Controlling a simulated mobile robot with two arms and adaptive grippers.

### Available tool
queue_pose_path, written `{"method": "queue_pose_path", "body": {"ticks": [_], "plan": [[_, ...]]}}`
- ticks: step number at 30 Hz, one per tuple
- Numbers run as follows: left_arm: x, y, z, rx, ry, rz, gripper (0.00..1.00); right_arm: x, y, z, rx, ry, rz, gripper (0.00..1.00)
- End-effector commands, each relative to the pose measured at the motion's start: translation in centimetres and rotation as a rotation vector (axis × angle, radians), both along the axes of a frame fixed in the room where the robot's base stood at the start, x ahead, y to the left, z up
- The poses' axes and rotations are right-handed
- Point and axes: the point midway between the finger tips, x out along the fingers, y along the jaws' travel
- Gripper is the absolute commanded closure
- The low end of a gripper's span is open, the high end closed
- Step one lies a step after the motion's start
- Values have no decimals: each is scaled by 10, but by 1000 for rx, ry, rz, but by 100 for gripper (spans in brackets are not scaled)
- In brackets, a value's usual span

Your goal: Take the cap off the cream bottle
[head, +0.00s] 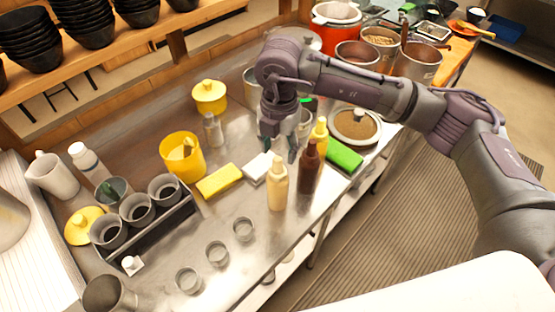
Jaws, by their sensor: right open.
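The cream bottle (277,192) stands upright on the steel counter, near its front edge. Its narrow pointed top (279,165) is in place on the bottle. My right gripper (279,152) points down with its fingers apart and shows just above and behind the bottle's top. I cannot tell the exact gap, but the fingers do not look closed on anything. My left gripper is out of view.
A brown bottle (310,172) and a yellow bottle (320,132) stand close on the right. A green sponge (345,156), white block (258,167) and yellow sponge (220,180) lie nearby. Small glass cups (217,253) stand at front left.

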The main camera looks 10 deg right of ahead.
Motion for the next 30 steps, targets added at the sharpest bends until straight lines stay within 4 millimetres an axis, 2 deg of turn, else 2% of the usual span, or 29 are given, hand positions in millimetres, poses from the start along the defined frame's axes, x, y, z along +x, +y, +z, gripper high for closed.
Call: {"method": "queue_pose_path", "body": {"ticks": [1, 4, 9, 17, 24, 30], "plan": [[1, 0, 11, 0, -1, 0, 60, 0, 1, -3, 0, 6, -1, 46], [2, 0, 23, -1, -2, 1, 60, 4, 2, -18, -1, 5, 0, 46], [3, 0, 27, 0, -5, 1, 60, 4, 2, -40, 0, 3, 0, 46], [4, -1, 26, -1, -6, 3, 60, 4, 2, -44, 2, 1, 1, 46], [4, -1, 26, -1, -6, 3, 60, 4, 2, -43, 1, 2, 1, 86], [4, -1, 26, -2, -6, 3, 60, 4, 2, -43, 1, 1, 1, 86]]}}
